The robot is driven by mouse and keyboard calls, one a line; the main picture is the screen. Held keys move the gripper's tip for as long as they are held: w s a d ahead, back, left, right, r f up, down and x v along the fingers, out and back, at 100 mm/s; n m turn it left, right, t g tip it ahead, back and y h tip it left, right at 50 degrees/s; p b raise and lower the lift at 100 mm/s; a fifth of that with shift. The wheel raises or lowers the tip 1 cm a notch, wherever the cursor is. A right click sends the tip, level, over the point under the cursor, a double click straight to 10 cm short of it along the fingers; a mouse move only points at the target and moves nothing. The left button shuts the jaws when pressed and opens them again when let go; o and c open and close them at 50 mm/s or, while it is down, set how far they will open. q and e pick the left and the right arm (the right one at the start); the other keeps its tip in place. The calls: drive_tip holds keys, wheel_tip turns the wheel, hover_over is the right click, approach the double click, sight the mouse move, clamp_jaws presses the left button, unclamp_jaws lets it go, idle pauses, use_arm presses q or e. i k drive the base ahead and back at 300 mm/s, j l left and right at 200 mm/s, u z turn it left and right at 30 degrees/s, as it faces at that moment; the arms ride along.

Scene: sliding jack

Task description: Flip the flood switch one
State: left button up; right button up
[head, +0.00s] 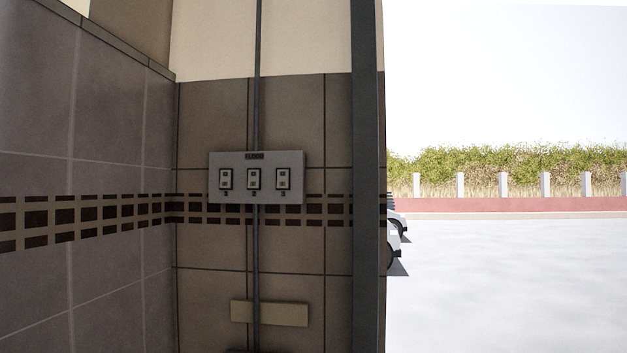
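A grey switch panel (238,190) is mounted on the tiled back wall, left of the picture's middle. A small dark label (254,156) sits at its top; its text is too small to read surely. The panel carries three switches in a row: left (225,179), middle (253,179) and right (283,179). Each has a pale rocker in a dark frame with a small mark below it. I cannot tell which way each is set. Neither of my grippers is in view.
A dark vertical conduit (257,100) runs above and below the panel. A beige plate (285,314) is on the wall lower down. A tiled side wall (110,120) stands at left, a dark post (366,200) at right. Beyond it is open pale ground (510,280) with partly hidden cars (397,235).

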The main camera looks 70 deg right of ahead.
sight(225, 174)
drive_tip(key=z, duration=1.85)
